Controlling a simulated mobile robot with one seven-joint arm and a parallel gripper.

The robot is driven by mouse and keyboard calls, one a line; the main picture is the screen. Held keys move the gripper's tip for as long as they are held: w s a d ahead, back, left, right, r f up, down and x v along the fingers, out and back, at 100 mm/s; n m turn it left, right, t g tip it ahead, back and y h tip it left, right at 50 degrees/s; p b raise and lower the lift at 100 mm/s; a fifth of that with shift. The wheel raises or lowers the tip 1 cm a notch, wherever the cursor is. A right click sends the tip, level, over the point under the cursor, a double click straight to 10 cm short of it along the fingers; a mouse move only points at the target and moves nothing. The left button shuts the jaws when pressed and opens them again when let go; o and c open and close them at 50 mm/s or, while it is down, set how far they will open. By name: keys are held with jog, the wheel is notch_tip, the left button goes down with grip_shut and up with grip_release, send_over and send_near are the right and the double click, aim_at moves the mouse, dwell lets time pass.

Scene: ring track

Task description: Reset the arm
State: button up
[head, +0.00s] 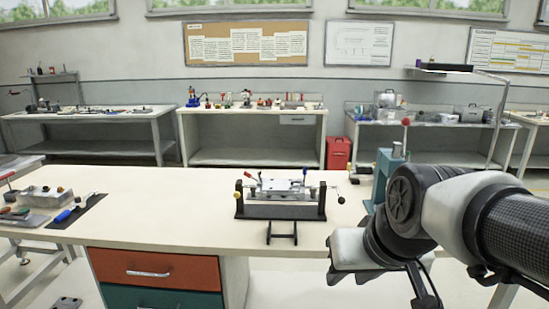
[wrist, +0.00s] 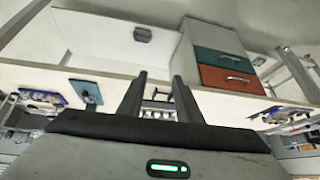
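My arm (head: 450,215) comes in from the right edge of the head view, bent, in front of the workbench's right end. Its fingertips cannot be made out in the head view. In the wrist view my gripper (wrist: 157,80) shows two dark fingers standing apart, open, with nothing held between them. Beyond the fingers, the fixture on the bench shows small and partly hidden. A green light glows on the gripper body.
A clamping fixture (head: 280,198) with levers stands on the pale workbench (head: 170,205). A teal press (head: 384,175) is close behind my arm. Tools and a dark mat (head: 78,212) lie at left. Orange and teal drawers (head: 155,270) are below. The bench's middle left is clear.

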jog(key=s+d+h, duration=0.1)
jog(key=s+d, duration=0.1)
jog(key=s, duration=0.6)
notch_tip(320, 180, up, 21)
jog(key=p, duration=2.2)
jog(key=shift+w+a+r+m+g, duration=0.2)
jog(key=shift+w+a+m+g, duration=0.05)
jog(key=shift+w+m+g, duration=0.05)
jog(key=shift+f, duration=0.1)
